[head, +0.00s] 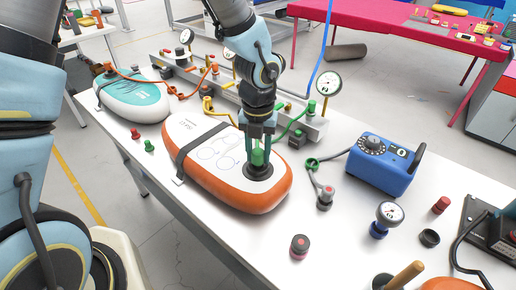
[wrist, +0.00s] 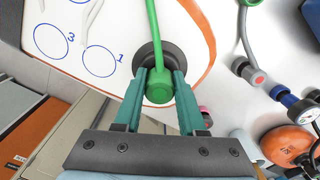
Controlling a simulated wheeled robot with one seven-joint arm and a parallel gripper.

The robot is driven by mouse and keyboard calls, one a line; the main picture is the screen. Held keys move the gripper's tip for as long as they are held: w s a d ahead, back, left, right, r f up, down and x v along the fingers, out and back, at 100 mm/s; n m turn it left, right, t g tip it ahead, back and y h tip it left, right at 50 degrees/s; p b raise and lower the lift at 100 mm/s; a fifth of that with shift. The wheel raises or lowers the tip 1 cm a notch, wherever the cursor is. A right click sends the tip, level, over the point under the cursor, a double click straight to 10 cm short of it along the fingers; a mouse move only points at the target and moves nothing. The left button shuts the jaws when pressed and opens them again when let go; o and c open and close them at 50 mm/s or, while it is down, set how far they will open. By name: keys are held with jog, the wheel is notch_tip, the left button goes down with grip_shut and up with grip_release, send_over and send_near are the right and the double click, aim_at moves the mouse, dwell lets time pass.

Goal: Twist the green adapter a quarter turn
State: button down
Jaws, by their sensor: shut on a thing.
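The green adapter (head: 257,157) stands in the black round valve (head: 262,171) at the right end of the orange-and-white board (head: 200,151). My gripper (head: 258,151) comes down from above with its two fingers on either side of the adapter, shut on it. In the wrist view the adapter (wrist: 160,86) sits between the teal fingertips (wrist: 160,88), over the dark valve ring (wrist: 150,56). A green hose (wrist: 153,25) runs from the adapter. The underside of the adapter in the valve is hidden.
A strap crosses the board. A blue pump (head: 381,163) and a gauge (head: 389,214) stand to the right. A rack with gauges and hoses (head: 225,89) runs behind. A teal board (head: 132,97) lies at left. Red and black caps (head: 299,246) sit near the front edge.

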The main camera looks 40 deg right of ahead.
jog(key=shift+m, duration=0.5)
jog(key=shift+c, duration=2)
grip_release()
jog(key=shift+r, duration=0.1)
